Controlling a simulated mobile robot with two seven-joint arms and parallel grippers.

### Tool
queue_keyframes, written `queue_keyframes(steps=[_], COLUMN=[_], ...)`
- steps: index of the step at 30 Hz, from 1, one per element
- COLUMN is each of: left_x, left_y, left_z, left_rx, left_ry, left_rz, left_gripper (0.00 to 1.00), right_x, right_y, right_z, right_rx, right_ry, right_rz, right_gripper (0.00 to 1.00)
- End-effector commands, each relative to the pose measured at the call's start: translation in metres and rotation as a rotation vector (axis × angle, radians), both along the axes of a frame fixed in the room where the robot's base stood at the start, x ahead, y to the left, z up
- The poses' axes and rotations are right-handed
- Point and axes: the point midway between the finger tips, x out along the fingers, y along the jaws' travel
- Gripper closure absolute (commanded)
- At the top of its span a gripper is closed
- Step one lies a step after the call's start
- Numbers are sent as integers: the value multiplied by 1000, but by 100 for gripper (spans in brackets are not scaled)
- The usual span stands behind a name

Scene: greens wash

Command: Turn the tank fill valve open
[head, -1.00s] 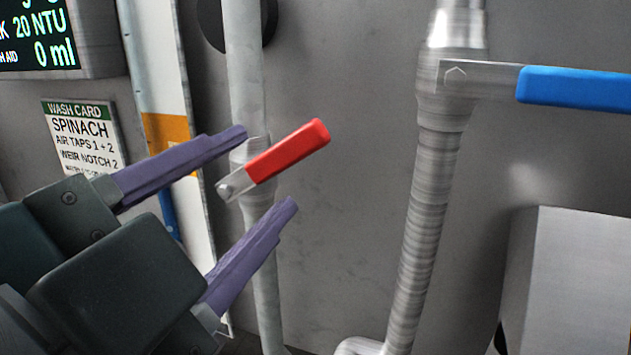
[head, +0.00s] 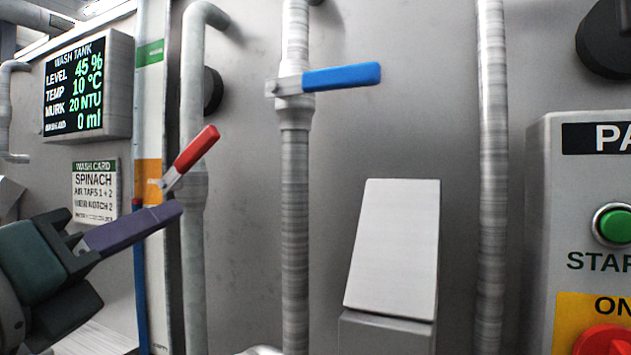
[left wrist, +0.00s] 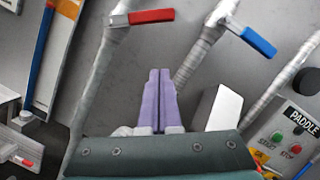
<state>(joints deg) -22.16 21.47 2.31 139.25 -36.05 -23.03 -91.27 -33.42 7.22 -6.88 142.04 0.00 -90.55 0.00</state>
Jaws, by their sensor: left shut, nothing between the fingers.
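Two lever valves sit on upright pipes on the grey wall; no label shows which one is the tank fill valve. The red lever (head: 196,149) slants up and right from its pipe at the left; it also shows in the left wrist view (left wrist: 152,16). The blue lever (head: 342,76) points right, across its pipe, farther right; it also shows in the left wrist view (left wrist: 258,41). My left gripper (head: 176,211) is shut and empty, its purple fingers together just below the red lever's pivot. In the left wrist view its fingertips (left wrist: 160,72) appear clear of both levers.
A wash tank display (head: 87,85) reads level 45 %. A spinach wash card (head: 95,191) hangs below it. A pale sloped box (head: 395,245) juts from the wall at centre right. A paddle panel (left wrist: 300,115) with green and red buttons stands at the right.

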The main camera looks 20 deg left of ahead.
Motion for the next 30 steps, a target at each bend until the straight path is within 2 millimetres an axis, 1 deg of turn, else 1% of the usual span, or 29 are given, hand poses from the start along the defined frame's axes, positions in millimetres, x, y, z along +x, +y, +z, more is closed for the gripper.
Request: queue_keyframes(steps=[1,12,13,15,19,23,30], left_x=[9,81,85,83,83,83,83], left_y=[1,5,6,14,23,27,28], left_z=[7,21,24,36,46,49,49], left_rx=[1,-7,-5,-1,-2,-5,-5], left_ry=[-4,-2,-1,1,2,2,2], left_rz=[0,-2,-2,-1,-1,-3,-3], left_gripper=[100,100,100,100,100,100,100], right_x=[1,2,2,2,2,2,2], right_y=[1,3,3,3,2,2,2], right_z=[8,31,34,45,53,56,55], right_rx=[3,9,9,9,9,9,8], right_ry=[-3,-7,-7,-7,-8,-7,-7], right_rz=[0,-5,-5,-5,-5,-5,-5], right_gripper=[50,50,50,50,50,50,50])
